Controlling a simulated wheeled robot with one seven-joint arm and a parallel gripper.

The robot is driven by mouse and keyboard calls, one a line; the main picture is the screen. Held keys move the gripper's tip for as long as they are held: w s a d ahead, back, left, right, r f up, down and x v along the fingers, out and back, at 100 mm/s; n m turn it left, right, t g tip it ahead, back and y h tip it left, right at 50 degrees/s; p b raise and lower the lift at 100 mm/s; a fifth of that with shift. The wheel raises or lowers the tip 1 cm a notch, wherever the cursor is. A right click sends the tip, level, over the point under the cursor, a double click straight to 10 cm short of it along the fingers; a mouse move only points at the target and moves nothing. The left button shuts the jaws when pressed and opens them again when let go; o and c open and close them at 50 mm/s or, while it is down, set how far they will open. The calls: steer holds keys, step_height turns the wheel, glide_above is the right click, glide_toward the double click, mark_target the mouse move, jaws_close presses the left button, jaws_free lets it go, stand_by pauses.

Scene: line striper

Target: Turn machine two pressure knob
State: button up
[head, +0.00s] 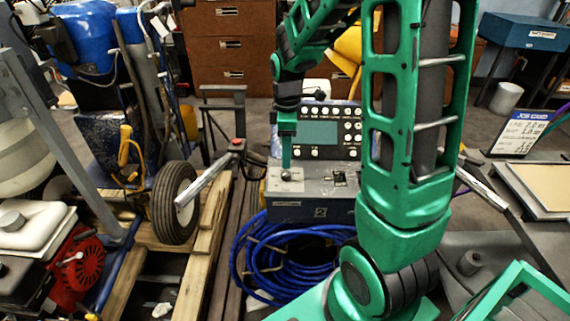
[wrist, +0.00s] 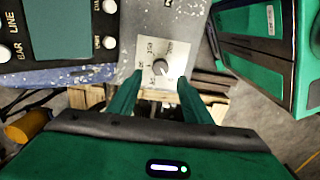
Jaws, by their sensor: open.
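Only the fingers' edge shows there.
A control panel (head: 317,133) with a screen and several white knobs rises behind the box. A coiled blue hose (head: 285,258) lies in front below. A wheel (head: 174,203) and a grey handle bar (head: 208,180) stand to the left. My arm hides the box's right side.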

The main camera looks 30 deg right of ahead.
steer(key=shift+r, duration=2)
